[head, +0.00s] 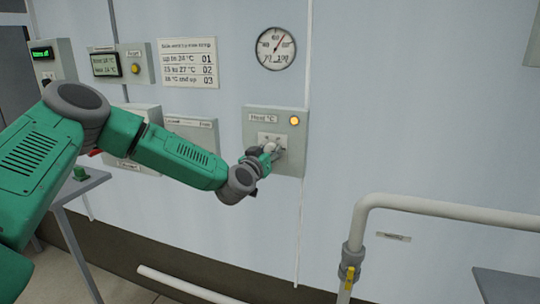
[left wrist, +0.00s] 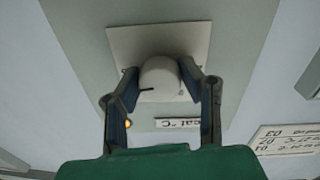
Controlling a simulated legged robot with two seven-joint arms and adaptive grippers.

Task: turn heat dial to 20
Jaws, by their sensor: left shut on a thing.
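The heat panel (head: 256,117) is a grey box on the wall, labelled "Heat °C", with a lit amber lamp (head: 294,120) at its upper right. My left gripper (head: 271,150) reaches it from the left and covers most of the dial and its scale. In the left wrist view, the pale round heat dial (left wrist: 160,78) sits on a light square plate (left wrist: 123,42). The two fingers of the left gripper (left wrist: 159,76) are shut on the dial from both sides. A dark pointer mark shows at the dial's lower left. I cannot read its setting. My right gripper is not in view.
A round gauge (head: 276,48) hangs above the heat panel. A printed temperature sign (head: 188,62) and small control boxes are to the left. A white pipe (head: 440,207) with a yellow-handled valve (head: 348,275) stands at lower right. The wall between is clear.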

